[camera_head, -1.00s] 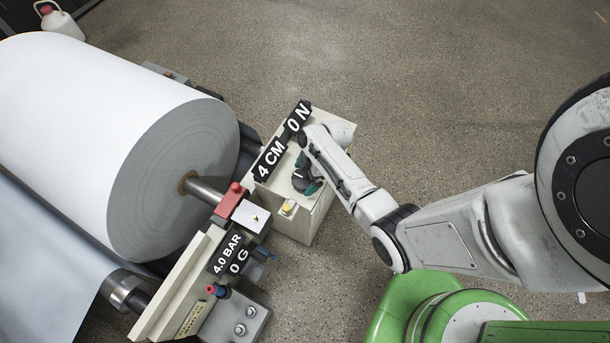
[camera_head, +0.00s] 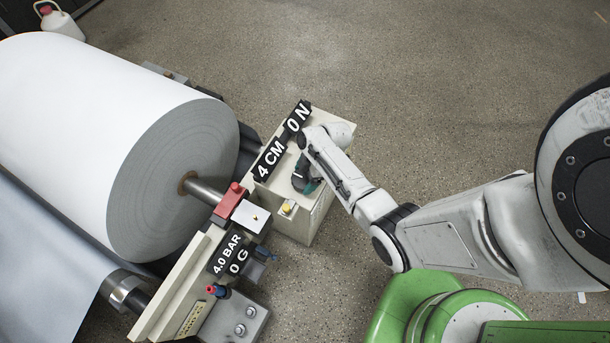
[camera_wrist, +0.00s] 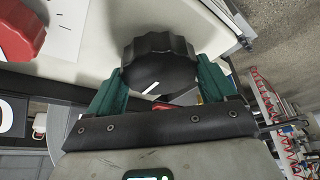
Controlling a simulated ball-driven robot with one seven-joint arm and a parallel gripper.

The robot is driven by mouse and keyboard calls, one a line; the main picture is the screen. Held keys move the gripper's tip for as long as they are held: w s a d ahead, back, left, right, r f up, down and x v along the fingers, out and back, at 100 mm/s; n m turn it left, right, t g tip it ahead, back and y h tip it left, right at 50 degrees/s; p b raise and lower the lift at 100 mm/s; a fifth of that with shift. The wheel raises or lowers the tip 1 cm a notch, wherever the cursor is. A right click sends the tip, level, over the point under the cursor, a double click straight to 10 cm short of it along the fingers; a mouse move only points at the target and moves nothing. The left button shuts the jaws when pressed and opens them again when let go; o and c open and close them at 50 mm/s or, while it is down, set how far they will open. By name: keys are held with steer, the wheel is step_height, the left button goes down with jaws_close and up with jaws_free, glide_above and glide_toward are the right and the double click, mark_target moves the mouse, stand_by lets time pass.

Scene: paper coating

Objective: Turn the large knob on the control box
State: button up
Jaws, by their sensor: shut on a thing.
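The control box (camera_head: 322,206) is a cream cabinet beside the paper roll in the head view. The large knob (camera_wrist: 160,62) is black with a ridged rim and a white pointer mark, and it fills the middle of the wrist view. My gripper (camera_wrist: 162,80) has green fingers on both sides of the knob and is shut on it. In the head view my gripper (camera_head: 304,179) is over the top of the box, and my wrist hides most of the knob there. Labels on the box read "4 CM" (camera_head: 269,160) and "0 N" (camera_head: 298,116).
A large white paper roll (camera_head: 95,120) stands left of the box on a steel shaft. A yellow button (camera_head: 288,207) sits at the box's near corner. A red block (camera_head: 231,200) and a "4.0 BAR" label (camera_head: 227,254) are close by. Open floor (camera_head: 430,90) lies behind and right.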

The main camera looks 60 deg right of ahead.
steer(key=shift+m, duration=0.3)
steer(key=m+t+h+p, duration=0.1)
steer(key=m, duration=0.3)
steer(key=shift+s+a, duration=0.1)
steer(key=shift+a, duration=0.05)
steer(key=m+h+p, duration=0.1)
steer(key=m+h, duration=0.1)
steer(key=m, duration=0.3)
steer(key=shift+t, duration=0.3)
steer(key=o, duration=0.9)
steer(key=shift+c, duration=0.2)
steer(key=p+v, duration=0.2)
steer(key=v, duration=0.8)
steer(key=shift+a+r, duration=0.2)
steer(key=shift+r, duration=0.2)
